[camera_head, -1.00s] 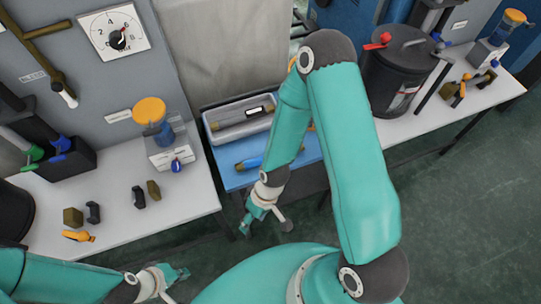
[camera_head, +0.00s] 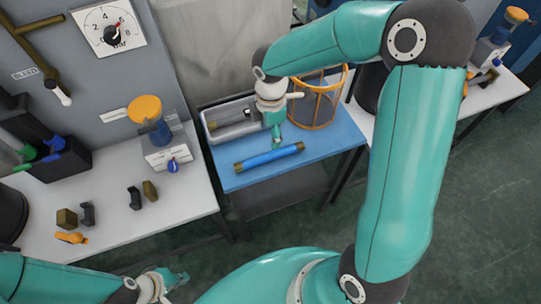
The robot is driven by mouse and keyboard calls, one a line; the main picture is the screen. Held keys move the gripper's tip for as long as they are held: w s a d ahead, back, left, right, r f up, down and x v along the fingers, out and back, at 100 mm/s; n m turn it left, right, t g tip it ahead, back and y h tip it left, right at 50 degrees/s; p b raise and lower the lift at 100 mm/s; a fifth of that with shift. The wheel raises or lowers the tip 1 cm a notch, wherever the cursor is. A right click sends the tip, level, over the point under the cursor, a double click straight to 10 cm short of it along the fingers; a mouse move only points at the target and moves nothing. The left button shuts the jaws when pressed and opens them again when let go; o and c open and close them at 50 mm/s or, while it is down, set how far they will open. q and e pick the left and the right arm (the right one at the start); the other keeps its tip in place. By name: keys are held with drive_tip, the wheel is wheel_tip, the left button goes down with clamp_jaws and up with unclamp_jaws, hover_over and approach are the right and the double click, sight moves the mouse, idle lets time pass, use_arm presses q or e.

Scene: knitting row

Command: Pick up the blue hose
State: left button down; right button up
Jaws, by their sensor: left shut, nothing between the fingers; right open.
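The blue hose (camera_head: 270,159) lies on the blue table (camera_head: 325,148), with brass-coloured ends, slanting up to the right. It is in plain view. My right gripper (camera_head: 277,138) is open and points down just behind the hose's middle, between it and the grey tray. It holds nothing, and I cannot tell its exact height above the table. My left gripper (camera_head: 178,279) is shut and empty at the lower left, well away from the hose.
A grey tray (camera_head: 207,125) holding a dark item stands behind the hose. An orange-rimmed mesh basket (camera_head: 345,82) stands at the table's back right. The left bench (camera_head: 110,225) carries several small black, brass and orange fittings.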

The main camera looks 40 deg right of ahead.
sight(271, 154)
wheel_tip(271, 154, down, 11)
drive_tip(key=shift+w+d+f, duration=0.1)
drive_tip(key=shift+d+f, duration=0.05)
drive_tip(key=shift+f, duration=0.05)
clamp_jaws()
idle(0.6)
